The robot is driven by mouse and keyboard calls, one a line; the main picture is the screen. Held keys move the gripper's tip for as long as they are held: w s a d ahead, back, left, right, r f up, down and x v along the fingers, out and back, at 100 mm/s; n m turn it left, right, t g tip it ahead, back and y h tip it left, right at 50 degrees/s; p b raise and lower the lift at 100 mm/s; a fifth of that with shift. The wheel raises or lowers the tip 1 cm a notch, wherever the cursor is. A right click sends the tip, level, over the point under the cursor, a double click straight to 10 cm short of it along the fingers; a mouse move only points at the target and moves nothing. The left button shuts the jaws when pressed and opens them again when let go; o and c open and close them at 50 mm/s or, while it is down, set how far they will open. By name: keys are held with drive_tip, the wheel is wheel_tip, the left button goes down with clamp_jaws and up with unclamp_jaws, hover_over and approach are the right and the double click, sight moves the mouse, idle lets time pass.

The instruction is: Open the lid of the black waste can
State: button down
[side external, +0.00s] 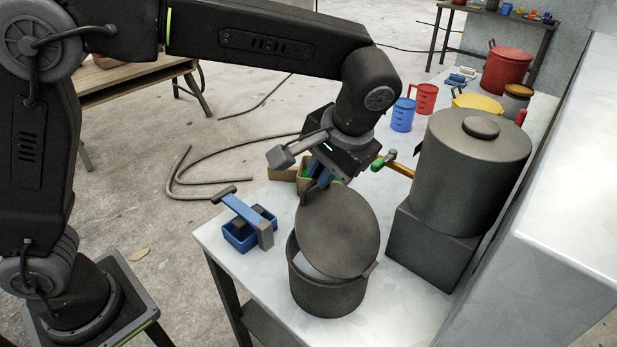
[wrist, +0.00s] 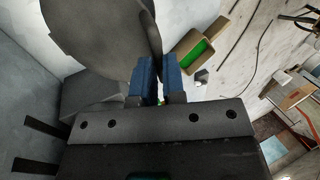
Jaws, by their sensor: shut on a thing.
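The black waste can (side external: 328,293) stands on the light worktop near its front edge. Its round dark lid (side external: 338,231) is raised and tilted, and the can's pale inside shows beneath its lower edge. My gripper (side external: 320,180) is above the can at the lid's upper edge, its blue fingers partly hidden by the wrist. In the wrist view the lid (wrist: 98,32) fills the upper left, and its edge lies at the blue fingers of my gripper (wrist: 156,78). The jaws are shut on the lid; the exact grip point is partly hidden.
A large dark cylinder (side external: 474,160) on a dark block (side external: 430,247) stands right of the can. A blue tray (side external: 240,238) with a grey-topped piece is to the left. A cardboard box with green inside (wrist: 200,48) lies behind. Blue (side external: 403,115) and red (side external: 426,98) cups stand farther back.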

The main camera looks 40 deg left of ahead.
drive_tip(key=d+r, duration=0.3)
drive_tip(key=d, duration=1)
drive_tip(key=shift+d, duration=0.2)
drive_tip(key=shift+r, duration=0.1)
drive_tip(key=c, duration=1.2)
unclamp_jaws()
drive_tip(key=shift+r, duration=0.1)
drive_tip(key=shift+c, duration=0.2)
drive_tip(key=shift+o, duration=0.2)
drive_tip(key=shift+r, duration=0.1)
wheel_tip(320, 180, up, 11)
hover_over(339, 204)
